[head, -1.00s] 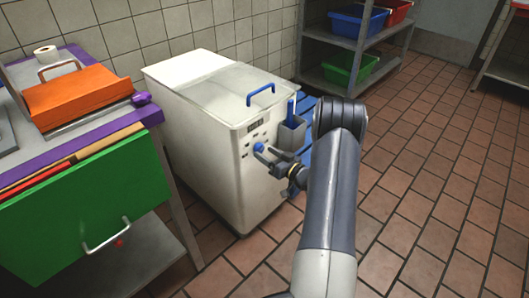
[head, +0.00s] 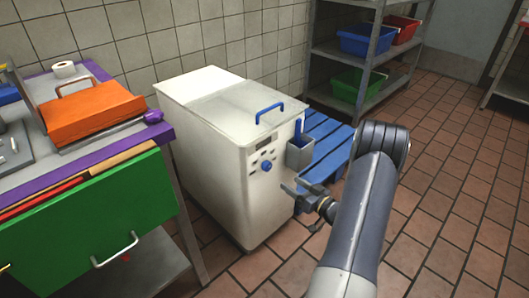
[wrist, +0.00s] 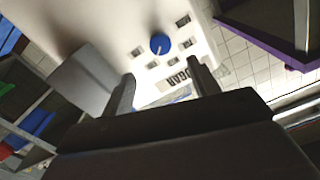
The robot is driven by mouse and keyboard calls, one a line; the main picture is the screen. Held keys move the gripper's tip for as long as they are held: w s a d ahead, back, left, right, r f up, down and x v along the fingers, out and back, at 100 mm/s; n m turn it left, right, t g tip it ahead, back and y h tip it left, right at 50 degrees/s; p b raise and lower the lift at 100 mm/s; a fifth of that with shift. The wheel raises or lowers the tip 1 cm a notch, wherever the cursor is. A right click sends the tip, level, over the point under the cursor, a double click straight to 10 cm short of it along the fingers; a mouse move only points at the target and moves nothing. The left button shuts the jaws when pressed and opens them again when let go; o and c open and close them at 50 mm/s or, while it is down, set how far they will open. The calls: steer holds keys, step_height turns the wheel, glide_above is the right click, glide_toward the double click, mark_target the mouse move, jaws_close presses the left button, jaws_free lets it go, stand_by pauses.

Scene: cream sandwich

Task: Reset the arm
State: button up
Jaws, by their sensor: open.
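My gripper (head: 306,198) is open and empty in front of the white machine (head: 230,150), low and to the right of its front panel. In the wrist view my gripper (wrist: 162,82) shows two dark fingers spread apart, with nothing between them but the machine's front behind. The round blue knob (head: 266,166) is on the machine's front; it also shows in the wrist view (wrist: 160,43) beyond the fingers. My gripper is apart from the knob.
A grey holder (head: 299,153) hangs on the machine's side, with a blue pallet (head: 330,135) behind. Shelves with bins stand at the back. Tiled floor at right is clear.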

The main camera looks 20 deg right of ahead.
mark_target(269, 167)
steer(key=b+x, duration=0.2)
steer(key=x, duration=0.8)
steer(key=shift+w+a+f, duration=0.1)
steer(key=shift+w, duration=0.2)
